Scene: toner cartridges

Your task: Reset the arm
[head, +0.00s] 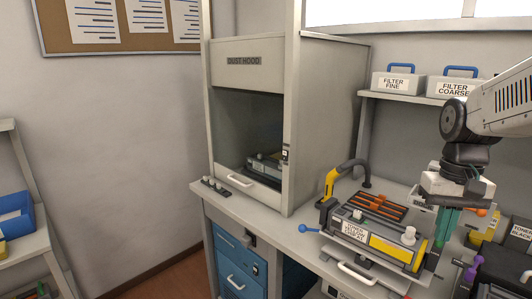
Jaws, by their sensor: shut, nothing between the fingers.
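My arm comes in from the right edge, and my gripper (441,262) points down at the right side of the bench. Its green fingers are together with nothing seen between them. They hang at the right end of a grey cartridge unit (345,228) with a yellow panel and a white label. I cannot tell whether they touch it.
A dust hood (243,61) with a part-open front stands left of the unit and holds a dark device (262,165). A yellow and black hose tool (331,183) rises behind the unit. Filter boxes (397,83) sit on a shelf above. Toner containers (519,232) crowd the right.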

